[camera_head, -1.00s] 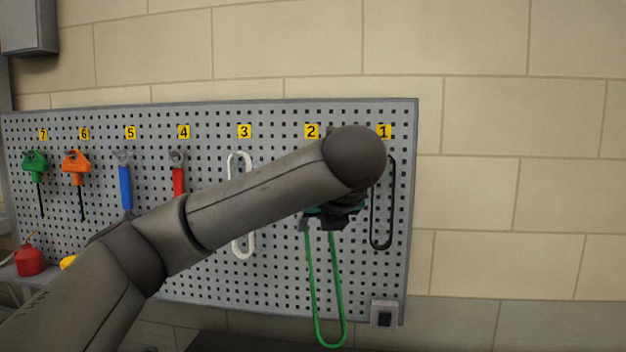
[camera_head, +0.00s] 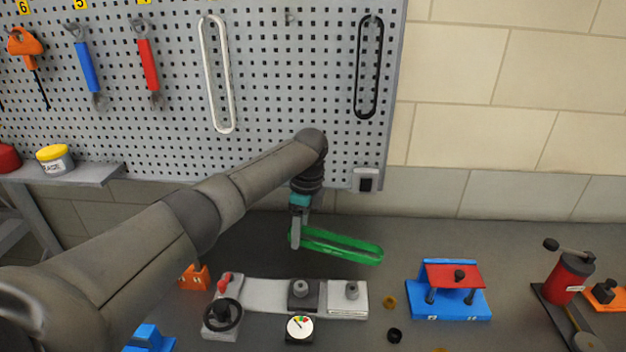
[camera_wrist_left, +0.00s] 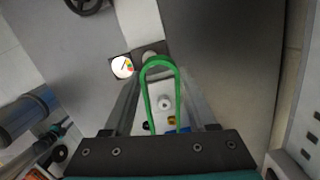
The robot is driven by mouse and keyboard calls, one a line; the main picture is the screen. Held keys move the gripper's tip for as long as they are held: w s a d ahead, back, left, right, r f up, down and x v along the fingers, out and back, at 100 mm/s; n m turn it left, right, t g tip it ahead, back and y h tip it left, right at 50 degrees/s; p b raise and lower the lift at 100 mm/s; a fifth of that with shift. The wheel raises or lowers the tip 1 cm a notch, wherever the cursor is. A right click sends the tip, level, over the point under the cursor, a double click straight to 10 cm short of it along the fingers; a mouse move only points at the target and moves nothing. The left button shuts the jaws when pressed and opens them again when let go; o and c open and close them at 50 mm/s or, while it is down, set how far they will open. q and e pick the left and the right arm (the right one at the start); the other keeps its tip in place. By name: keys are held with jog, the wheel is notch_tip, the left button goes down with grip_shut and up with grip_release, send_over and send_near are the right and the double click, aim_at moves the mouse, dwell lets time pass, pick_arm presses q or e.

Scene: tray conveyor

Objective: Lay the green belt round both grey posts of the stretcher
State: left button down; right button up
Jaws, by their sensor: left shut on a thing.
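The green belt (camera_head: 343,247) is a long loop held out nearly level above the bench behind the stretcher, one end at my left gripper (camera_head: 295,238). That gripper is shut on the belt. In the left wrist view the belt (camera_wrist_left: 160,62) shows as a loop reaching forward between the fingers, apart from the posts below. The stretcher (camera_head: 262,292) is a pale bar on the bench with two grey posts, the left post (camera_head: 300,288) on a dark block and the right post (camera_head: 352,290) near the right end. My right gripper is out of view.
A handwheel (camera_head: 222,315) and red lever (camera_head: 226,280) sit at the stretcher's left end, a dial gauge (camera_head: 300,328) in front. A blue and red fixture (camera_head: 452,290) stands to the right. A white belt (camera_head: 216,75) and black belt (camera_head: 368,68) hang on the pegboard.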

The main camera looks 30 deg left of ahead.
pick_arm(q)
jog(key=s+f+n+h, duration=0.1)
jog(key=s+f+n, duration=0.1)
jog(key=f, duration=0.5)
jog(key=shift+s+a, duration=0.25)
jog(key=shift+s, duration=0.4)
jog(key=b, duration=0.4)
send_over(293, 292)
jog(key=shift+w+f, duration=0.1)
jog(key=shift+f, duration=2.85)
jog(key=shift+p, duration=0.65)
jog(key=shift+f+b, duration=1.2)
jog(key=shift+f, duration=0.25)
